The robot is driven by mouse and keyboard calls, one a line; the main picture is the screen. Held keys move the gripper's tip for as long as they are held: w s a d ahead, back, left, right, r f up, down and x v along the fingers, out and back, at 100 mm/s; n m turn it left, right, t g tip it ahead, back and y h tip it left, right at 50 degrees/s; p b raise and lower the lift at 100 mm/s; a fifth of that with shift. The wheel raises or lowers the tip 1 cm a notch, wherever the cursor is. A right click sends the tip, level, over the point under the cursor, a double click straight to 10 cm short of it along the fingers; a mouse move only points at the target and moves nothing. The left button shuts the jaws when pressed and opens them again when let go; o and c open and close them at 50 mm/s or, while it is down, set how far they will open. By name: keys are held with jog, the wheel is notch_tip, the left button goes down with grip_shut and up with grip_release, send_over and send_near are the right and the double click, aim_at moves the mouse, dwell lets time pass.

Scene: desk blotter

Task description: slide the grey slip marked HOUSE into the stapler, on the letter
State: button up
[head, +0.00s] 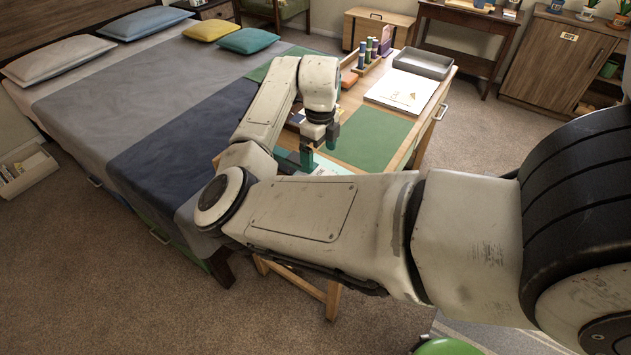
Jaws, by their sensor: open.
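My gripper (319,148) hangs downward over the near part of the desk, its teal fingers apart. Nothing shows clearly between them. A pale sheet (334,168), perhaps the letter, lies below the gripper and is partly covered by my arm. A dark teal shape (286,160) lies beside the gripper to the left; I cannot tell whether it is the stapler. I cannot make out the grey slip marked HOUSE; my arm hides much of this end of the desk.
A green blotter (372,138) covers the desk middle. Behind it lie white papers (402,92) and a grey tray (423,63). A wooden rack (367,66) with small coloured items stands at the back left. A bed (150,100) adjoins the desk's left side.

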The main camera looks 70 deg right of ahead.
aim_at(321, 173)
jog(key=shift+s+d+f, duration=0.1)
jog(key=shift+f, duration=1.85)
jog(key=shift+s+d+f, duration=0.1)
jog(key=shift+f, duration=1.85)
jog(key=shift+c, duration=0.2)
jog(key=shift+f, duration=0.1)
jog(key=c, duration=0.5)
